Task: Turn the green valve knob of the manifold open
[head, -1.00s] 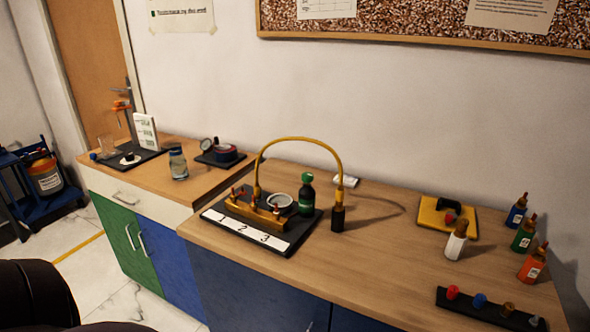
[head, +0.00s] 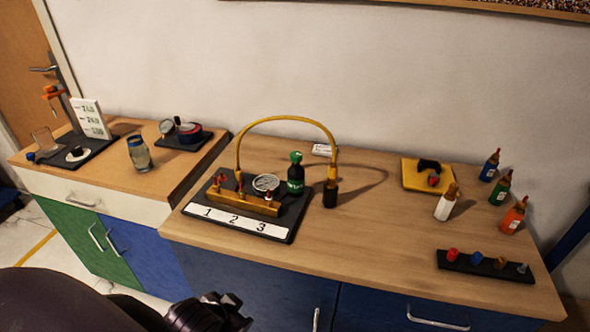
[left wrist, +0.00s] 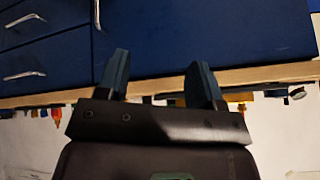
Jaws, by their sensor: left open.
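The brass-yellow manifold (head: 243,203) sits on a black board (head: 283,234) with a white strip marked 1, 2, 3. Small reddish valve handles (head: 239,187) stand on it; I cannot make out a green knob on it. A round gauge (head: 266,183) lies behind it. A dark green bottle (head: 296,176) with a green cap stands at the board's back right. My left gripper (left wrist: 160,74) is open and empty in the left wrist view, with cabinet fronts beyond it. In the head view, a dark part of my left arm shows at the bottom, in front of the counter and apart from the manifold. My right gripper is not in view.
A yellow hose (head: 286,118) arches over the manifold to a black fitting (head: 330,196). A white bottle (head: 446,203), a yellow tray (head: 411,178), several coloured bottles (head: 513,215) and a black peg strip (head: 485,264) stand right. The counter's middle front (head: 370,250) is clear.

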